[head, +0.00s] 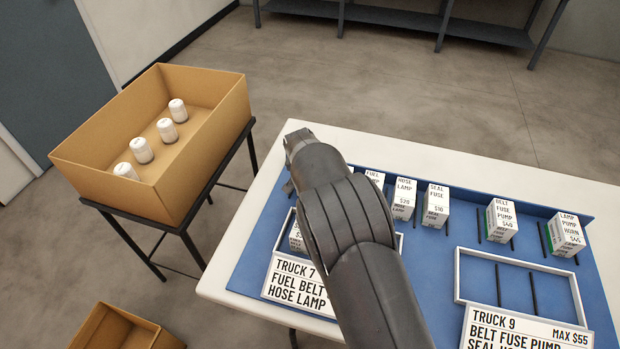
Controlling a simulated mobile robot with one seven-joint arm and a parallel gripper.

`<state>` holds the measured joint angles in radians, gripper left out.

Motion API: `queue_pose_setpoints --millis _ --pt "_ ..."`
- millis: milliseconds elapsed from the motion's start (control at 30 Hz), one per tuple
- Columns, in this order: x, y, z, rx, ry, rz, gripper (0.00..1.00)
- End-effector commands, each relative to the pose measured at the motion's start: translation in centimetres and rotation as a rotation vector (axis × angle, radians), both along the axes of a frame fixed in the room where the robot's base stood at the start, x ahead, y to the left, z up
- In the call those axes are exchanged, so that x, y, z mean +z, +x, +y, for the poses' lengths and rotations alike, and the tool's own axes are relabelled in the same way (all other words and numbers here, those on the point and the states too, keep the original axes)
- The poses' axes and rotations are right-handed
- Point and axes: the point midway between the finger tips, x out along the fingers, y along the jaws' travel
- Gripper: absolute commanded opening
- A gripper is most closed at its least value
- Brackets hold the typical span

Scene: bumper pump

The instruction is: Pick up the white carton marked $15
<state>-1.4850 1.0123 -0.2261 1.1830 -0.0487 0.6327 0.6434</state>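Several white cartons with black print stand on the blue mat (450,262). The seal fuse carton (436,205) stands upright in the back row; its price is too small to read surely as $15. To its left are the hose lamp carton (404,199), marked about $20, and a fuel carton (375,179), partly hidden by my arm. Another carton (297,238) is in the Truck 7 tray (271,272), mostly covered by my arm.
A belt fuse pump carton (502,221) and a lamp pump horn carton (566,234) stand at right, between black dividers. The Truck 9 tray (458,275) looks empty of cartons. A cardboard box (215,140) with several white cylinders stands left; another box (120,328) is below.

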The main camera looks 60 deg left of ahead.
Motion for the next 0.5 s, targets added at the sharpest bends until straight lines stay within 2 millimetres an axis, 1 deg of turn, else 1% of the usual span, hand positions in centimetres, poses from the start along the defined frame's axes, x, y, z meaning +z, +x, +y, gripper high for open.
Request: queue_pose_setpoints --millis 267,500 --pt "-0.13 0.08 0.09 0.0 0.001 0.0 0.77" --pt "-0.13 0.08 0.08 0.0 0.001 0.0 0.58"
